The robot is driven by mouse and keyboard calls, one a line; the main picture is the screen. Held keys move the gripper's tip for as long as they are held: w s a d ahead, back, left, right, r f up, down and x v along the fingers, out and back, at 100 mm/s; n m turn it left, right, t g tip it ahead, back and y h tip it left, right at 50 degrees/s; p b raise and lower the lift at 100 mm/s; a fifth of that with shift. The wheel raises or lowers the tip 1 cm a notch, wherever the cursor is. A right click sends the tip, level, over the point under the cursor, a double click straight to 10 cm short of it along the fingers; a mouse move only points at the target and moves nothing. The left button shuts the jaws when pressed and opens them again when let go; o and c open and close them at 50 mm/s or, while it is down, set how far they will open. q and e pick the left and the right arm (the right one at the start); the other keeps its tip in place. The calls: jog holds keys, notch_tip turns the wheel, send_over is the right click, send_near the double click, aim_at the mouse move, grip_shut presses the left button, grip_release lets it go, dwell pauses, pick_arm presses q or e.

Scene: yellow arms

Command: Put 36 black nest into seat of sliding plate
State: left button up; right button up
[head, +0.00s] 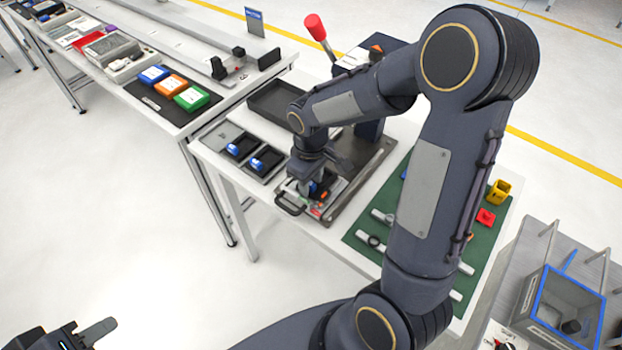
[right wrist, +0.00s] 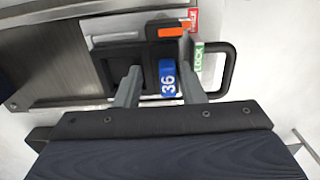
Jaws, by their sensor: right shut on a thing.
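The black nest with a blue "36" tag (right wrist: 168,82) is between the fingers of my right gripper (right wrist: 160,88), which is shut on it. The plate has a black handle (right wrist: 229,70), a green LOCK label and a red label. The head view shows the handle (head: 291,204). My left gripper (head: 90,334) is at the lower left, away from the table, partly out of frame.
Two black pieces with blue tags (head: 240,148) (head: 266,161) lie in trays left of the plate. An empty dark tray (head: 280,103) is behind. A red-knobbed lever (head: 316,28) rises at the back. A green mat (head: 366,226) with small parts is at the right.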

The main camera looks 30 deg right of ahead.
jog(key=shift+f+b, duration=0.45)
jog(key=shift+f, duration=0.05)
jog(key=o, duration=1.2)
notch_tip(320, 180, up, 7)
jog(key=shift+f, duration=0.1)
jog(key=shift+r, duration=0.55)
jog(key=shift+d, duration=0.1)
